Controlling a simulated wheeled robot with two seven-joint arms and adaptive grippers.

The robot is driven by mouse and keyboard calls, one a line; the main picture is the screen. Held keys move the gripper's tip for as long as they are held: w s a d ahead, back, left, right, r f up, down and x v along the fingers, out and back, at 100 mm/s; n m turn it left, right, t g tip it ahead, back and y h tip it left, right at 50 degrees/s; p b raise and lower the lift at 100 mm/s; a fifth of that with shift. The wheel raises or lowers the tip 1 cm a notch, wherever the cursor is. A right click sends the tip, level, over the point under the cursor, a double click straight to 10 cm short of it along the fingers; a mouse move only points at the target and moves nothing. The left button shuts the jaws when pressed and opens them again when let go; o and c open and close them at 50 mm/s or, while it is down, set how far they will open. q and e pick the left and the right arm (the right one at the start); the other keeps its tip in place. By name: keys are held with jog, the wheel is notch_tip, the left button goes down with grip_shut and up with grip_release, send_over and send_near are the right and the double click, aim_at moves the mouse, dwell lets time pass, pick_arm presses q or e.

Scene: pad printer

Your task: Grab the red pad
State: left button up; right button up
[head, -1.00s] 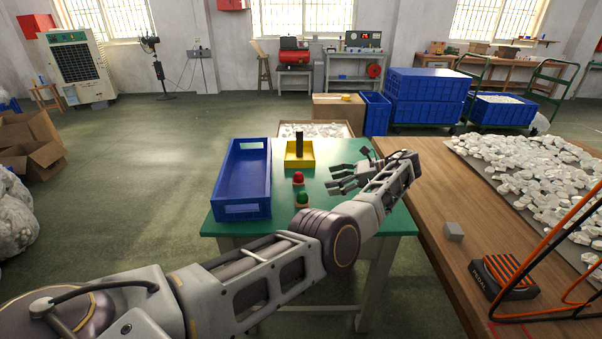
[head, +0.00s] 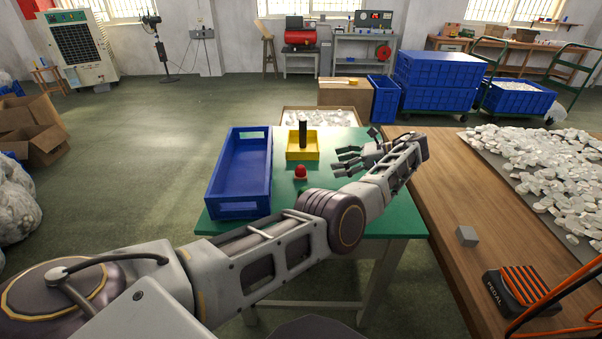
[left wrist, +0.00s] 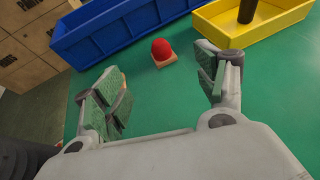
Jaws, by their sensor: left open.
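The red pad (head: 300,171) is a small red dome on a wooden base, standing on the green table (head: 335,200). It also shows in the left wrist view (left wrist: 161,48), ahead of and between the spread fingers, on bare green tabletop. My left gripper (head: 345,161) is open and empty, to the right of the red pad in the head view and apart from it. The same gripper (left wrist: 165,90) fills the lower part of the left wrist view. The green pad is hidden behind my left arm. My right gripper is not in view.
A blue bin (head: 240,170) stands left of the red pad. A yellow tray (head: 303,153) with a dark upright cylinder (head: 302,134) stands behind it. A wooden table (head: 450,210) at right holds a grey block (head: 467,236) and a pedal (head: 522,290).

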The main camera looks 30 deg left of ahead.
aim_at(301, 171)
pick_arm(q)
jog(key=shift+a+f, duration=0.15)
jog(key=shift+x, duration=4.05)
jog(key=shift+a, duration=0.1)
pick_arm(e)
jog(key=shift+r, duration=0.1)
